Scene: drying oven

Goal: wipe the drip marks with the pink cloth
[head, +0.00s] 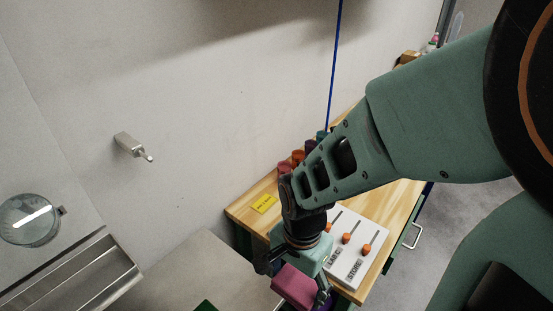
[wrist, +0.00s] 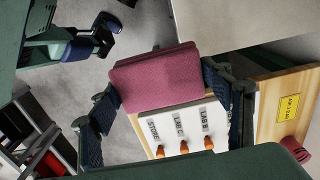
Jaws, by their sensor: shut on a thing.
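My gripper (head: 297,278) is shut on the pink cloth (head: 293,288), a folded block-like pad that hangs below the wrist at the front left of the wooden bench. In the wrist view the cloth (wrist: 155,76) sits between the two dark fingers of my gripper (wrist: 162,90), above and in front of the white slider panel. I cannot make out any drip marks for certain in either view.
The wooden bench (head: 243,210) bears a white panel (head: 350,270) with orange sliders, a yellow label (head: 263,203) and several coloured cylinders (head: 298,156). A grey surface (head: 205,268) lies left of the bench. A metal fitting (head: 130,145) juts from the wall.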

